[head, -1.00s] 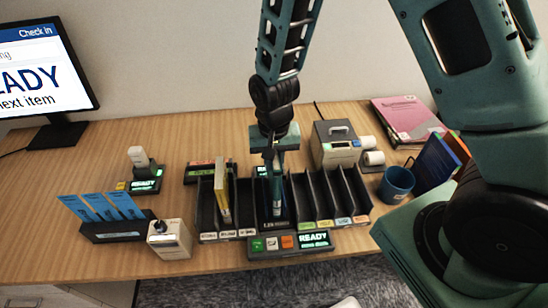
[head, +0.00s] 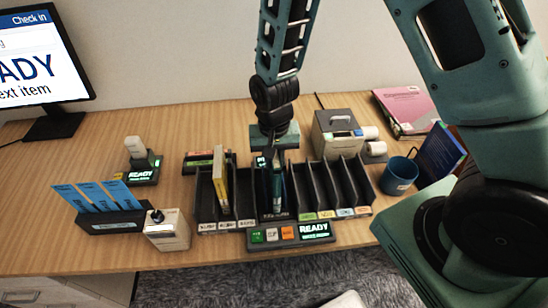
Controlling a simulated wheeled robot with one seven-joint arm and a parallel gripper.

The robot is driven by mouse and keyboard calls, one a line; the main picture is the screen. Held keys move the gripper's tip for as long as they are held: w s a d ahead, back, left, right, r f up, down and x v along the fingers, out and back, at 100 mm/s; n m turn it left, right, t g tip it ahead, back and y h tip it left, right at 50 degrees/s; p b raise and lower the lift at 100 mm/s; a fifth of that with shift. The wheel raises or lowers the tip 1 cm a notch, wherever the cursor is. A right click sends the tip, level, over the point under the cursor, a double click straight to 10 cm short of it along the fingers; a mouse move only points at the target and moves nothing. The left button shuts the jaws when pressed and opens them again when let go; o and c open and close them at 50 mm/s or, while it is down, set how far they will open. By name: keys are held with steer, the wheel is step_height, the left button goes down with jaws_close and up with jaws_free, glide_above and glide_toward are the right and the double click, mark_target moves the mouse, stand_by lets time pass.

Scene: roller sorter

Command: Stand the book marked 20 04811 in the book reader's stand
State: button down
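My gripper (head: 275,155) points down over the middle bay of the black sorter rack (head: 304,190), near the reader with the green READY display (head: 314,229). A thin teal upright thing (head: 277,192) shows edge-on below the gripper, inside this bay. It looks like a narrow book, but I cannot read any mark on it. The fingers are small and partly hidden, so I cannot tell whether they grip it. A yellow book (head: 219,188) stands upright in a bay to the left. I cannot read the number 20 04811 anywhere.
Empty bays lie right of my gripper. A grey label printer (head: 337,136), a blue mug (head: 399,176) and dark blue books (head: 438,155) stand further right. The front-left desk is clear.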

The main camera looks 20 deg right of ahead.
steer(key=shift+f, duration=0.45)
steer(key=c, duration=1.3)
jaws_free()
steer(key=shift+o, duration=0.2)
step_height(320, 180, up, 18)
steer(key=b, duration=0.1)
steer(key=shift+f+b, duration=0.25)
steer(key=shift+b, duration=0.15)
